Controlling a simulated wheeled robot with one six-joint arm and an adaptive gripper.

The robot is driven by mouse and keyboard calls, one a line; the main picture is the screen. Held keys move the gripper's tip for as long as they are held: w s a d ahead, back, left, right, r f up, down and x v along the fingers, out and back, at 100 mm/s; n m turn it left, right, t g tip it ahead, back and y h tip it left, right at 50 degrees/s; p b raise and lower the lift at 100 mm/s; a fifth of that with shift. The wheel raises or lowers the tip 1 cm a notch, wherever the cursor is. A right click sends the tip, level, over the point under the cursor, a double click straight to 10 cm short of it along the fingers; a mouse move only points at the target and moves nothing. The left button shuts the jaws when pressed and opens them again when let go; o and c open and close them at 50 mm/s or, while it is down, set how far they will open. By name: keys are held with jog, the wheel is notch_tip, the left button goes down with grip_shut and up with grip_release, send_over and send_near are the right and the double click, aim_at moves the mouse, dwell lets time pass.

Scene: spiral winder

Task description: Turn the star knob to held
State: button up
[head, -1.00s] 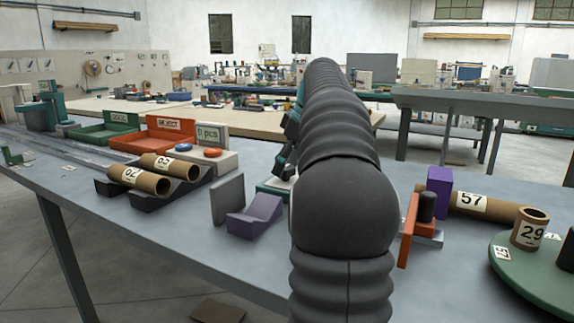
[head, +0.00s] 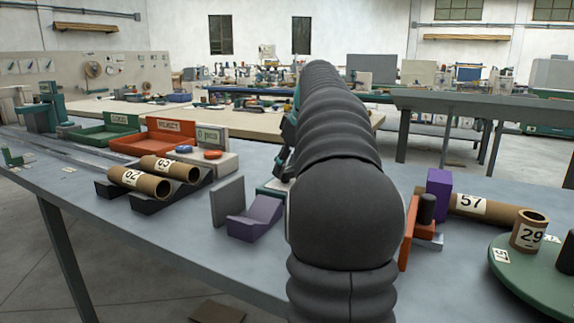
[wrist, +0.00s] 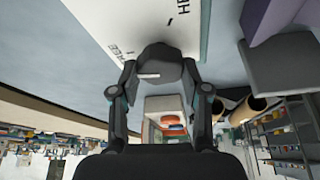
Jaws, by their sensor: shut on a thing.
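The dark star knob (wrist: 158,68) shows at the top middle of the wrist view, in front of a white plate (wrist: 138,22) with black lettering. One word on the plate reads "FREE"; another, starting with "H", is cut off at the frame edge. A short pale bar shows on the knob. My gripper (wrist: 160,62) has one finger on each side of the knob and is shut on it. In the head view my dark ribbed arm hides the knob and most of the gripper.
A purple cradle (head: 256,218) with a grey upright stands left of my arm. Cardboard tubes (head: 140,184) lie on dark supports further left. An orange bracket (head: 409,232), tube 57 (head: 500,213) and a green turntable (head: 520,278) lie to the right.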

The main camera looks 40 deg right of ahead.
jog(key=m+h, duration=0.1)
jog(key=m, duration=0.1)
jog(key=m+h+p, duration=0.1)
jog(key=m, duration=0.2)
jog(key=shift+a+r+p, duration=0.1)
jog(key=shift+a+p, duration=0.05)
jog(key=shift+p, duration=0.15)
jog(key=m+h, duration=0.1)
jog(key=m, duration=0.2)
jog(key=m+g+p, duration=0.1)
jog(key=m, duration=0.1)
jog(key=shift+w+a+m+h, duration=0.1)
jog(key=shift+m+h, duration=0.3)
jog(key=m+g, duration=0.1)
jog(key=m, duration=0.1)
jog(key=m+g+h, duration=0.1)
jog(key=m, duration=0.2)
jog(key=shift+w+m, duration=0.1)
jog(key=shift+m, duration=0.2)
jog(key=m+g, duration=0.2)
jog(key=m, duration=0.3)
jog(key=shift+w, duration=0.1)
jog(key=o, duration=1.1)
jog(key=shift+o, duration=0.2)
jog(key=shift+h, duration=0.3)
